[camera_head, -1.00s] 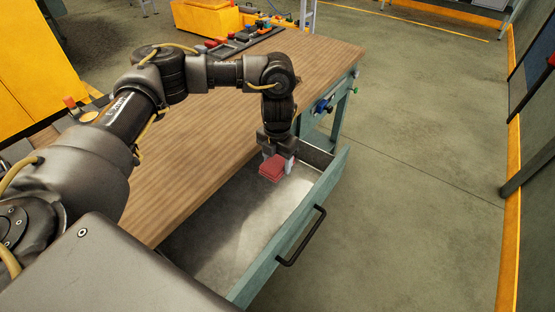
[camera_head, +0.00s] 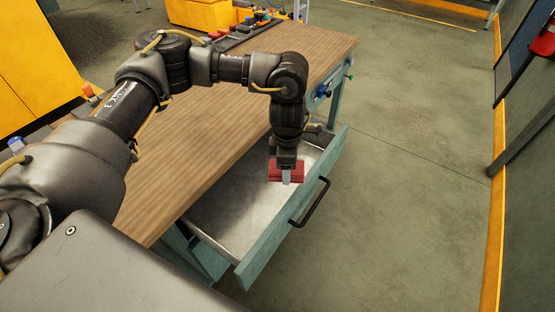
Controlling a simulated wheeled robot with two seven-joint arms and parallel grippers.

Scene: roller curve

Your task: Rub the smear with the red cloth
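My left arm reaches in from the left over the wooden workbench. My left gripper (camera_head: 286,178) points down above the open drawer (camera_head: 225,213) and is shut on the red cloth (camera_head: 275,171). One pale finger shows in front of the cloth, which sticks out on both sides of it. I cannot tell whether the cloth touches the drawer floor. I cannot make out a smear in the drawer or on the bench top. My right gripper is not in view.
The drawer's green front with its black handle (camera_head: 311,203) stands out from the bench (camera_head: 215,130). Tools lie on a dark rack (camera_head: 238,37) at the bench's far end. The floor to the right (camera_head: 410,190) is clear.

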